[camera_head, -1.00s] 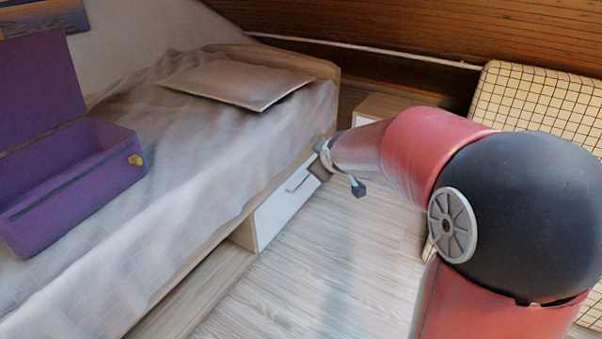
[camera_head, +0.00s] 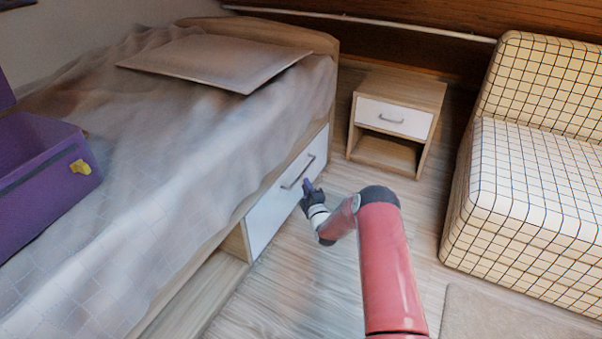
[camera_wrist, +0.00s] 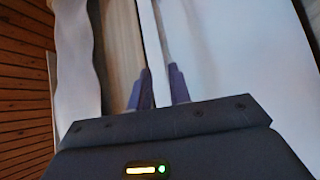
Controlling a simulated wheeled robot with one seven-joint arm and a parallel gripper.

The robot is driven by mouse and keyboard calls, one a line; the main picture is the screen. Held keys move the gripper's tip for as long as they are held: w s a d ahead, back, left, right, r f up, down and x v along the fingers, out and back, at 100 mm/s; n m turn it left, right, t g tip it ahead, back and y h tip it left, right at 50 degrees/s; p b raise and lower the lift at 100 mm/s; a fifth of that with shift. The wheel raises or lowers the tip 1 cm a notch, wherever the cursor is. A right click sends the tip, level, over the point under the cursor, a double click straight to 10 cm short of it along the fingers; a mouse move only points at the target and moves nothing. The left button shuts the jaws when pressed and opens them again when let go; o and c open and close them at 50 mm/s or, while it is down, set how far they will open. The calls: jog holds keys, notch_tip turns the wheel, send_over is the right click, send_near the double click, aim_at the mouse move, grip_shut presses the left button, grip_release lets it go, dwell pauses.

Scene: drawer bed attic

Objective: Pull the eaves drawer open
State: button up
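In the wrist view, the white drawer front (camera_wrist: 235,50) fills the right side.
The bed (camera_head: 190,130) holds a flat pillow (camera_head: 215,62) and an open purple box (camera_head: 45,170). A small nightstand (camera_head: 397,120) with its own white drawer stands beyond. A checked sofa (camera_head: 530,185) is at the right. Wooden floor (camera_head: 290,290) is clear beside the bed.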

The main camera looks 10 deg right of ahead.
aim_at(302, 173)
jog(key=w, duration=0.2)
jog(key=w+b, duration=0.1)
jog(key=w, duration=0.2)
jog(key=w+a+b, duration=0.1)
jog(key=w, duration=0.1)
jog(key=shift+w+f, duration=0.1)
jog(key=shift+w, duration=0.25)
jog(key=shift+c, duration=0.3)
grip_shut()
